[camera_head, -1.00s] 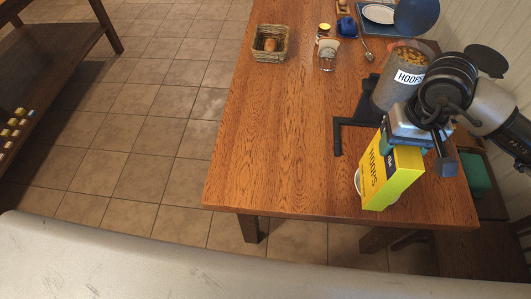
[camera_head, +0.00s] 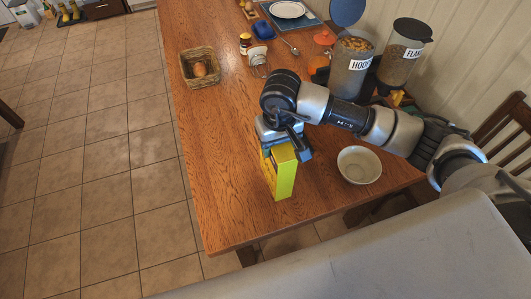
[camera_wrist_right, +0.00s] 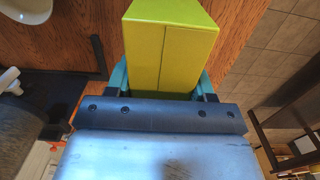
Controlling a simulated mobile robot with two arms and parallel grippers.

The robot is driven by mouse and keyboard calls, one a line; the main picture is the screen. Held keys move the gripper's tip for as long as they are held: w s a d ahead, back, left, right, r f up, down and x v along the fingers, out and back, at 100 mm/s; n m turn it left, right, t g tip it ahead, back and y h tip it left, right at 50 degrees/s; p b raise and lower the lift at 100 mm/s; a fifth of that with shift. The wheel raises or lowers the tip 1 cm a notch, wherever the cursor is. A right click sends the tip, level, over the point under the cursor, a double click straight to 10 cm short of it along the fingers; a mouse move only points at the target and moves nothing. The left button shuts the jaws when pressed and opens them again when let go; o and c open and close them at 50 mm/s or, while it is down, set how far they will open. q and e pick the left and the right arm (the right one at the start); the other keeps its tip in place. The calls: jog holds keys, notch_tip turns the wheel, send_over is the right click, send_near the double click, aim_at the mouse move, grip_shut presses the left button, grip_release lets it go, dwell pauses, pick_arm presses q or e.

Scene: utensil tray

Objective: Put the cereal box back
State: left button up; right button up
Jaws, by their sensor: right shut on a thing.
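The yellow cereal box (camera_head: 284,180) is upright over the wooden table, left of the white bowl. My right gripper (camera_head: 284,150) is shut on its upper part. In the right wrist view the box (camera_wrist_right: 170,45) sits between the two teal fingers of the gripper (camera_wrist_right: 162,82). Whether the bottom of the box touches the table cannot be told. My left gripper is not in view.
The white bowl (camera_head: 359,165) stands right of the box. Two cereal containers, HOOPS (camera_head: 350,75) and FLAKES (camera_head: 400,62), stand at the back right. A basket (camera_head: 199,79) holds a brown item at the left edge. The table's front left is clear.

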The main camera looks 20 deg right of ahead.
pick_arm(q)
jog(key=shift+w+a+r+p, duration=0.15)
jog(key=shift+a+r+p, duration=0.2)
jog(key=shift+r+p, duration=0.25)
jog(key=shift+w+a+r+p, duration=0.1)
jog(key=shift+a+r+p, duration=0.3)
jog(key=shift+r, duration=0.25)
pick_arm(e)
notch_tip(320, 180, down, 6)
jog(key=a, duration=0.2)
jog(key=shift+w+a+r, duration=0.25)
jog(key=shift+w, duration=0.15)
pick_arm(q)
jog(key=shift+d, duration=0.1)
pick_arm(e)
jog(key=shift+f, duration=0.15)
jog(key=o, duration=1.4)
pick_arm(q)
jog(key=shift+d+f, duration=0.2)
